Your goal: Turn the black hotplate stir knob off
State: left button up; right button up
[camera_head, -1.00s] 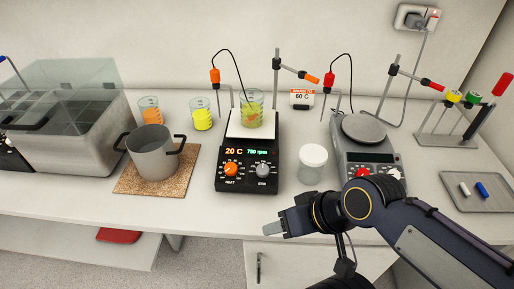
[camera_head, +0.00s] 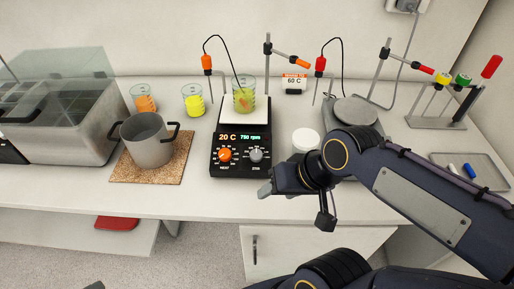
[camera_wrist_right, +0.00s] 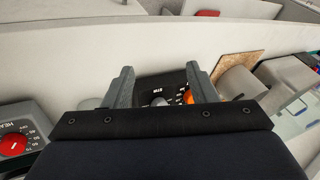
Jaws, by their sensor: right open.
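The black hotplate (camera_head: 232,168) stands mid-bench, with its display lit at 20 C and 750 rpm. Its grey stir knob (camera_head: 256,155) is on the right of the front panel, and the orange heat knob (camera_head: 225,155) is on the left. A beaker of yellow-green liquid (camera_head: 243,97) stands on its white top plate. My right gripper (camera_head: 266,190) is just in front of and below the stir knob, apart from it. In the right wrist view the jaws (camera_wrist_right: 160,86) are open and empty, with the stir knob (camera_wrist_right: 158,101) showing between them. My left gripper is not clearly visible.
A white-lidded jar (camera_head: 305,140) stands right of the hotplate, close to my right wrist. A second, grey hotplate (camera_head: 355,110) is partly hidden behind my right arm. A pot (camera_head: 146,146) sits on a cork mat (camera_head: 122,172) to the left. The bench front is clear.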

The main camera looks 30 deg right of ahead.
jog(key=w+d+r+m+g+h+p, duration=0.1)
jog(key=w+d+r+m+g+p, duration=0.1)
jog(key=w+r+m+p, duration=0.3)
jog(key=m+g+h, duration=0.1)
jog(key=m, duration=0.3)
send_near(256, 154)
jog(key=shift+w+a+f, duration=0.1)
jog(key=shift+w+f, duration=0.05)
jog(key=shift+f, duration=0.35)
pick_arm(q)
notch_tip(256, 154, up, 7)
jog(key=shift+w+p, duration=0.15)
jog(key=shift+p, duration=0.3)
pick_arm(e)
jog(key=f, duration=0.5)
jog(key=w+f, duration=0.1)
jog(key=f, duration=0.1)
jog(key=shift+a+f, duration=0.2)
jog(key=shift+a, duration=0.1)
jog(key=c, duration=1)
